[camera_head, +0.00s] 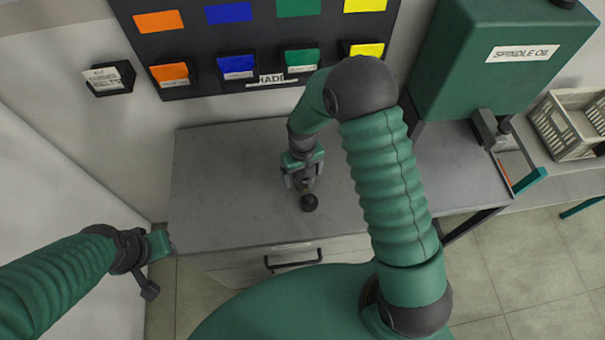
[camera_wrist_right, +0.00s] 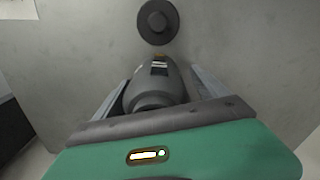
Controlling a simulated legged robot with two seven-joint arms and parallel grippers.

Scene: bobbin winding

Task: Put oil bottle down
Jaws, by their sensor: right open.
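My right gripper (camera_head: 302,183) points down over the grey workbench (camera_head: 225,190), its fingers apart. In the right wrist view, the fingers stand to either side of a dark grey rounded body (camera_wrist_right: 157,90) with a small brownish tip; I cannot tell whether this is the oil bottle. A dark round disc with a raised centre (camera_wrist_right: 157,22) shows just past that tip. In the head view, a dark round piece (camera_head: 309,203) shows just below the fingers. No label is readable on either. My left gripper (camera_head: 150,268) is off the bench's left edge, its jaws unclear.
A green tank marked SPINDLE OIL (camera_head: 470,75) stands at the back right. A dark wall panel (camera_head: 215,50) carries coloured bins. A grey crate (camera_head: 565,135) is at the far right. The bench's left part is clear. A drawer handle (camera_head: 293,264) is in front.

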